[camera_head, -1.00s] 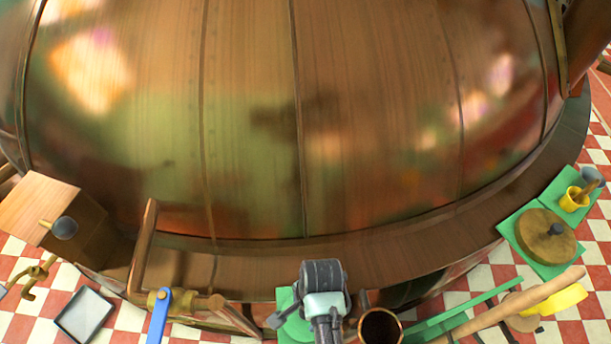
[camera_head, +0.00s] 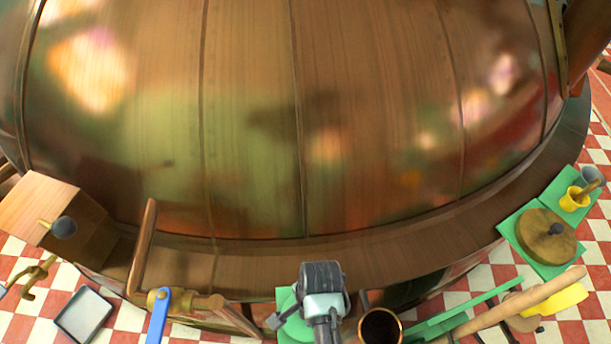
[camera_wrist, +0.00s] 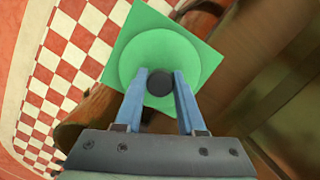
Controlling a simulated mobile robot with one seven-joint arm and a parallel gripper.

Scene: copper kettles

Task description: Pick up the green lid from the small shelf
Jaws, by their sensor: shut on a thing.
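The green lid (camera_wrist: 150,50) is round with a dark knob (camera_wrist: 159,84), and it shows in the wrist view over the small square green shelf (camera_wrist: 212,62). I cannot tell whether the lid rests on the shelf or is just above it. My gripper (camera_wrist: 161,76) has its two blue fingers on either side of the knob, shut on it. In the head view, my arm's end stands over the green shelf (camera_head: 284,298) at the bottom middle. It hides most of the lid and the fingertips there.
The large copper kettle (camera_head: 250,150) rises close behind the shelf. A copper cup (camera_head: 380,326) is just right of my arm. A blue-handled tap (camera_head: 158,318) is to the left. A green shelf with a wooden lid (camera_head: 540,235) and a long wooden handle (camera_head: 525,302) are at right.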

